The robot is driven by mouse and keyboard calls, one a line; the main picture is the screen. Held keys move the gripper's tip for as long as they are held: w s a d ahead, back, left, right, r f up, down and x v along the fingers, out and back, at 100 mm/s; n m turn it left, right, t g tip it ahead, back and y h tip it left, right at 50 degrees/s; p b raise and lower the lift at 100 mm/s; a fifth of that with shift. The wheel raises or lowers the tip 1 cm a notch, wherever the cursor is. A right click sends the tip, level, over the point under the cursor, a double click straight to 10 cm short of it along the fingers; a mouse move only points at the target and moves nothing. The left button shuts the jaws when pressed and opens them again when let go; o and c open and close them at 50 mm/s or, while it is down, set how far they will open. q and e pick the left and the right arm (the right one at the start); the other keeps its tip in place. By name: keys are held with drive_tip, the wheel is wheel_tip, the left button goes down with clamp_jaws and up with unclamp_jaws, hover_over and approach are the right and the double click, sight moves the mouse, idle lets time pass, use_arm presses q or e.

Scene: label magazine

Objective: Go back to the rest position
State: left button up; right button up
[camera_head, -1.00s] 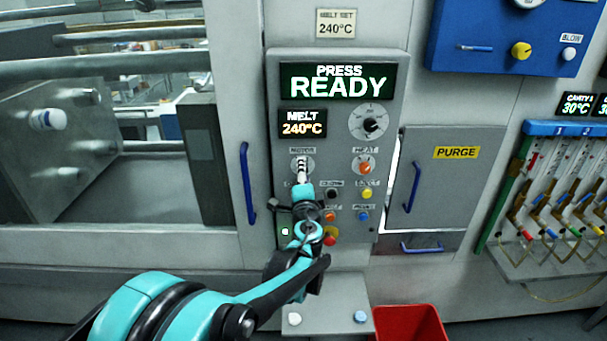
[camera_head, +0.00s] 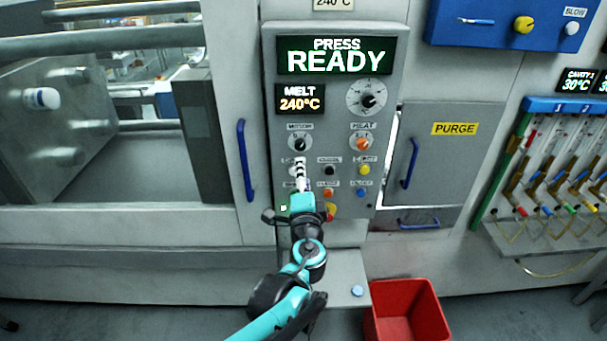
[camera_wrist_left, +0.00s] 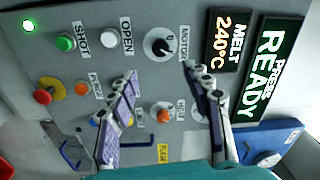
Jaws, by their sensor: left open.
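My left gripper (camera_head: 299,168) is in front of the press control panel (camera_head: 337,215), just below the motor knob (camera_head: 299,144) in the head view. In the left wrist view the gripper (camera_wrist_left: 161,72) has its two purple-padded fingers spread with nothing between them. The motor knob (camera_wrist_left: 158,45) shows beyond the gap, apart from the fingers. Its pointer is tilted. My left gripper covers part of the shot and open buttons' area in the head view. My right gripper is in neither view.
The panel screen (camera_head: 336,56) reads PRESS READY. A red bin (camera_head: 408,310) stands on the floor below right. Blue door handles (camera_head: 246,160) flank the panel, with a purge door (camera_head: 440,160) at right. The floor at lower left is clear.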

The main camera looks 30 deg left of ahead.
use_arm(q)
drive_tip(key=s+d+f+n+g+h+b, duration=0.25)
drive_tip(key=s+f+n+g, duration=0.25)
drive_tip(key=s+f+n, duration=0.5)
drive_tip(key=s+d+f+g+h+b, duration=0.3)
drive_tip(key=s+d+f+h, duration=0.4)
drive_tip(key=d+f, duration=0.4)
drive_tip(key=shift+s+d+f, duration=0.35)
drive_tip(key=shift+s+d, duration=0.3)
drive_tip(key=shift+s, duration=0.05)
idle(0.4)
